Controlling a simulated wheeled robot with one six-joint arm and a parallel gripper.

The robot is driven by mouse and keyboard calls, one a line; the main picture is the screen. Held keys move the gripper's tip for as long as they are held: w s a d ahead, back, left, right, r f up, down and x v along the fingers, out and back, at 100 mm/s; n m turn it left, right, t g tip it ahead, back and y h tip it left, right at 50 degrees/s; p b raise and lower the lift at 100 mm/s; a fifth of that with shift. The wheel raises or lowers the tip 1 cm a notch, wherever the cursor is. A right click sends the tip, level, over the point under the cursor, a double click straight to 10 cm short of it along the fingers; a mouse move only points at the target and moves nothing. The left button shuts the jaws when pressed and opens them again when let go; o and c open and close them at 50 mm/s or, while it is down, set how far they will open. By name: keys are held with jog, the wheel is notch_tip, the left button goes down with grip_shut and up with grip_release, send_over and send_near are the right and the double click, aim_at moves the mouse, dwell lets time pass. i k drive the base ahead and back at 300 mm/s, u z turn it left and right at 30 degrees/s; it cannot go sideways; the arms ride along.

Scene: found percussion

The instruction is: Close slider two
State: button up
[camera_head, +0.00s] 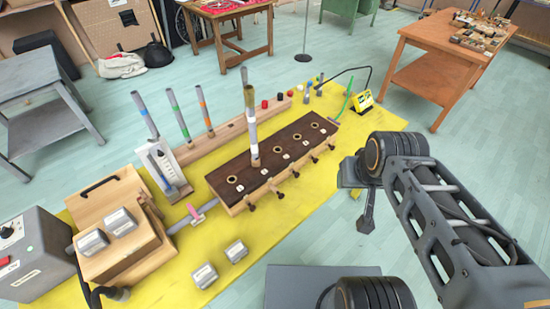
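A dark brown box (283,150) with several round holes on top lies on the yellow mat (345,130). Small sliders with dark knobs stick out along its front side, one by each hole. The second knob from the left (279,194) is beside the hole where a tall tube (250,120) stands upright. The number labels are too small to read, so I cannot tell which is slider two or how far each is pulled out. My gripper (366,222) appears to hang right of the box, apart from it, partly hidden by my arm; its fingers are unclear.
A wooden rail (225,133) with upright coloured-band tubes runs behind the box. A wooden bellows-like box (115,220) and metal blocks (204,275) lie at left. Floor between the mat and the orange table (440,65) is clear.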

aim_at(281, 196)
jog(key=z, duration=1.8)
jog(key=k, duration=1.05)
jog(key=u, duration=1.8)
